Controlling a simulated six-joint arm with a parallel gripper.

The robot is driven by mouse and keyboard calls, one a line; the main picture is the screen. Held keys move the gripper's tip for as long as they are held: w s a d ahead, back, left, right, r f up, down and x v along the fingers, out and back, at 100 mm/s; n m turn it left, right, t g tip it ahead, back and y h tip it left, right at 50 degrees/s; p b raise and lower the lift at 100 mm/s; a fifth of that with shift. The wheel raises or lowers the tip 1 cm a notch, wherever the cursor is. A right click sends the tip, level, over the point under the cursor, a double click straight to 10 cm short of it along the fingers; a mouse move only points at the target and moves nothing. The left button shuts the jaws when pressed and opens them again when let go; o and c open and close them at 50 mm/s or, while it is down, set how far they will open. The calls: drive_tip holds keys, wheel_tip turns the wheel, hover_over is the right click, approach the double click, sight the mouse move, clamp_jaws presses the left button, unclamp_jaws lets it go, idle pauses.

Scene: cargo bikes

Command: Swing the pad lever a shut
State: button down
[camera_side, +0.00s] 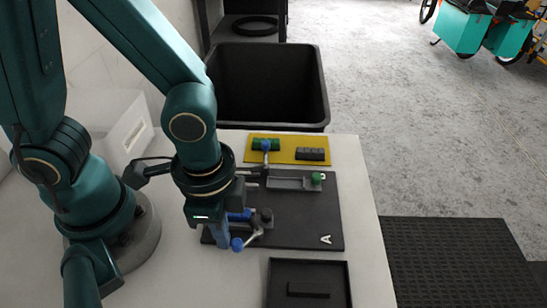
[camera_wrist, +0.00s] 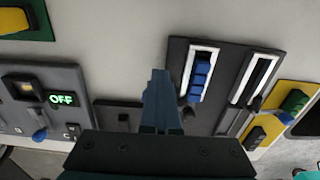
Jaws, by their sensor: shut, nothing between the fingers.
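My gripper (camera_side: 222,236) is low over the left edge of the dark board (camera_side: 300,215) marked A. Its fingers are closed with nothing between them, as the wrist view also shows (camera_wrist: 161,100). A pale lever with a blue knob (camera_side: 237,244) lies right beside my fingertips, at the board's left front part. I take it for pad lever a. Its pivot end is near a dark round post (camera_side: 265,216). My gripper partly hides this area, and I cannot tell whether the fingers touch the lever.
A black tray (camera_side: 347,300) is in front. A large black bin (camera_side: 322,110) stands behind. A panel reading OFF (camera_wrist: 75,85) is left in the wrist view.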

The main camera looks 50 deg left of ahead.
drive_tip(key=shift+a, duration=0.2)
drive_tip(key=shift+a, duration=0.55)
drive_tip(key=shift+w+a, duration=0.1)
drive_tip(key=shift+a, duration=0.6)
drive_tip(key=shift+a, duration=0.7)
drive_tip(key=c, duration=1)
unclamp_jaws()
drive_tip(key=shift+c, duration=0.2)
